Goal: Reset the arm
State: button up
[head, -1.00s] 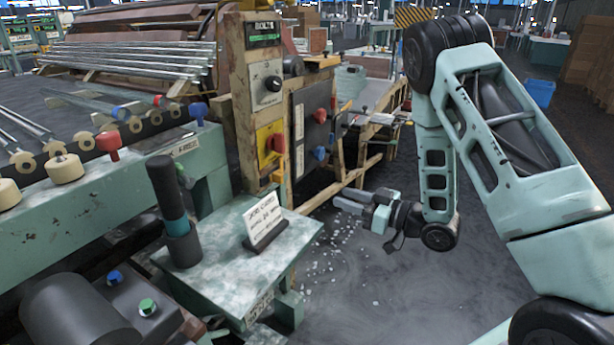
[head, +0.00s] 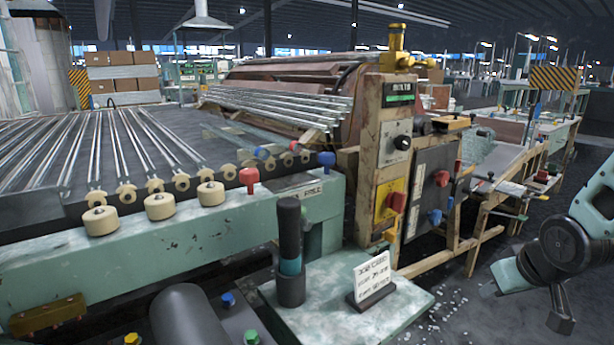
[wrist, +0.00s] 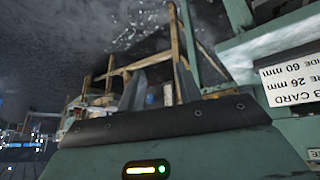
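My gripper (head: 488,289) is at the lower right of the head view, beside the green side table and partly blended with the dark floor. In the wrist view my gripper (wrist: 160,76) shows its two fingers apart, with nothing held between them. My arm (head: 590,225) is cut off by the right edge of the head view, so most of its pose is hidden.
A green side table (head: 415,300) holds a job card (head: 373,278) and a dark cylinder in a holder (head: 290,255). A control post (head: 388,150) stands behind it. Glass tubes (head: 120,145) lie on the left bench.

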jog(key=s+a+r+n+g+y, duration=0.1)
jog(key=s+a+r+n+g, duration=0.15)
jog(key=s+a, duration=0.85)
jog(key=s+a+r+n+g, duration=0.2)
jog(key=s+a+n+g, duration=0.2)
jog(key=s+a, duration=0.7)
notch_tip(320, 180, up, 21)
jog(key=p, duration=2.1)
jog(key=shift+s+d+f, duration=0.15)
jog(key=shift+s+d, duration=0.05)
jog(key=shift+d, duration=0.05)
